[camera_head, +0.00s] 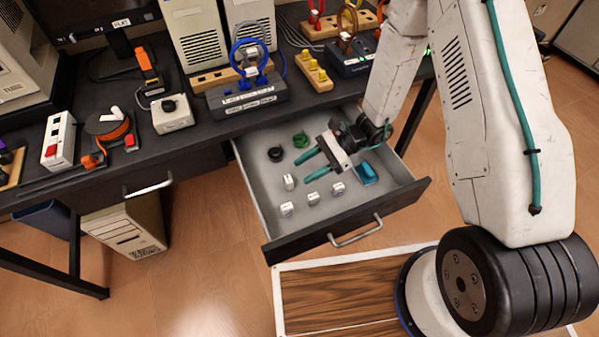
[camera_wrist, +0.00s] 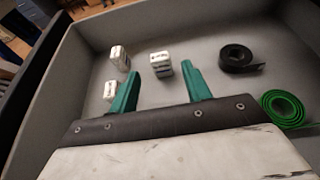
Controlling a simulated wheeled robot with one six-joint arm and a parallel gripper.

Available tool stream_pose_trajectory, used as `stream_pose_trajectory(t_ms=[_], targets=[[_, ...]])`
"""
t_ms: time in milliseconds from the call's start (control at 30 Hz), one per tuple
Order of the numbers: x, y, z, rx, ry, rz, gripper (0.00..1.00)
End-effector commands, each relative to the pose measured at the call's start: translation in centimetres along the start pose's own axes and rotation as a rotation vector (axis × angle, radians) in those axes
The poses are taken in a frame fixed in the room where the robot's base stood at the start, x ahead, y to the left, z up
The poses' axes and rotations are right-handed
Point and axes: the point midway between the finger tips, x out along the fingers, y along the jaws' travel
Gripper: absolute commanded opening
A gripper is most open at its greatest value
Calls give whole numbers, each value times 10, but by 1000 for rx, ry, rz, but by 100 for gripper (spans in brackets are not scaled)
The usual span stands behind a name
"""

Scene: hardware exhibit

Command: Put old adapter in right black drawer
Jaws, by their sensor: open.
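The right black drawer (camera_head: 405,198) is pulled open under the desk, with a grey inside. Several small white blocks with dark marks lie in it, among them one at the left (camera_head: 290,182), one at the front (camera_head: 313,198) and one nearer the right (camera_head: 338,188). I cannot tell which thing, if any of these, is the old adapter. My gripper (camera_head: 311,164) is over the drawer, its teal fingers apart with nothing between them. In the wrist view two white blocks (camera_wrist: 119,57) (camera_wrist: 161,64) show beyond the fingertips (camera_wrist: 157,80), and a third (camera_wrist: 111,90) is partly hidden by a finger.
A black coiled strip (camera_head: 275,154), a green coil (camera_head: 300,140) and a blue item (camera_head: 367,173) also lie in the drawer. The desk above holds a white box (camera_head: 172,114), an orange reel (camera_head: 107,124) and a blue cable stand (camera_head: 245,96). The left drawer (camera_head: 148,188) is shut.

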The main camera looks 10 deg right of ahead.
Motion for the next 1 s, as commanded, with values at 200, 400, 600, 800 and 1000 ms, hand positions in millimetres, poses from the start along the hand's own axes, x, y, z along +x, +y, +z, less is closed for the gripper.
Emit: stream_pose_trajectory(t_ms=[200, 400, 600, 800, 1000], targets=[[-50, -1, 0, 0, 1, -5, 48], [-78, -1, 0, 0, 0, -3, 48], [-87, 0, 0, 0, 0, 0, 48], [-94, 0, 16, -46, 22, 20, 48], [-124, 12, 85, -243, 126, 115, 48]])
